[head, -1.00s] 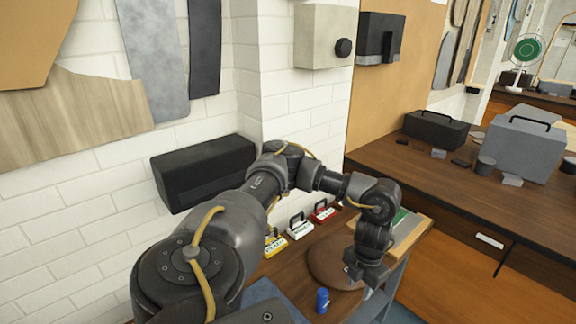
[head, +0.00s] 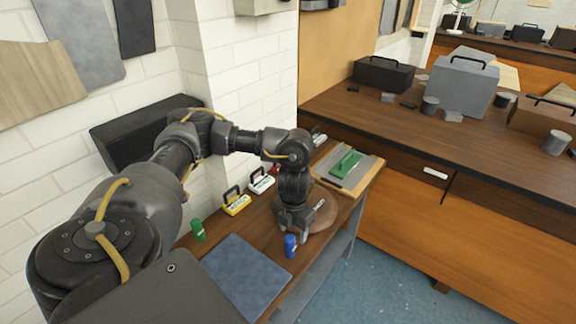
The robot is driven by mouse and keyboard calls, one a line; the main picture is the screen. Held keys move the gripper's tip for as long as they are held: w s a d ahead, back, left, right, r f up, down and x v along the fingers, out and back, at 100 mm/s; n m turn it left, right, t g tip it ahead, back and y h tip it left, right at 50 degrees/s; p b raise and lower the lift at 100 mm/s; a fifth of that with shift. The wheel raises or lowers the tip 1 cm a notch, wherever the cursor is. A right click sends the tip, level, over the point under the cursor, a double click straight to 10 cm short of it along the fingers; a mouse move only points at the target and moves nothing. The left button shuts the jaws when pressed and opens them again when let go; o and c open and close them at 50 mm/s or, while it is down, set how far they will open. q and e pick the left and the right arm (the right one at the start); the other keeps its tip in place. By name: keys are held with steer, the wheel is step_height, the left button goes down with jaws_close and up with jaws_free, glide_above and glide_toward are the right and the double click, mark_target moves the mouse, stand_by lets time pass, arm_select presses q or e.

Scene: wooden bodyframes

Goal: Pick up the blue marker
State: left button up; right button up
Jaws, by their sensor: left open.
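The blue marker (head: 291,246) is a short blue cylinder standing upright near the front edge of the small wooden table. My left gripper (head: 294,232) points down right by it, with its fingers open. The fingers are close to the marker's top and side; whether they touch it I cannot tell. My right gripper is not in view.
A round brown disc (head: 322,216) lies just right of the gripper. A green marker (head: 198,229) and a blue-grey sheet (head: 246,274) are to the left. Yellow (head: 236,206) and white (head: 262,183) labelled items stand behind.

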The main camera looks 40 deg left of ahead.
mark_target(291, 239)
arm_select(q)
steer(key=f, duration=0.3)
steer(key=shift+s+a+f, duration=0.2)
steer(key=shift+a+f, duration=0.05)
steer(key=shift+a, duration=0.1)
steer(key=shift+w+d+f, duration=0.1)
steer(key=shift+f, duration=0.2)
steer(key=f, duration=0.4)
steer(key=shift+a+f+p, duration=0.15)
steer(key=shift+a+p, duration=0.2)
steer(key=shift+a, duration=0.05)
steer(key=shift+d+f, duration=0.1)
steer(key=shift+f, duration=0.15)
steer(key=shift+c, duration=0.4)
steer(key=c, duration=1)
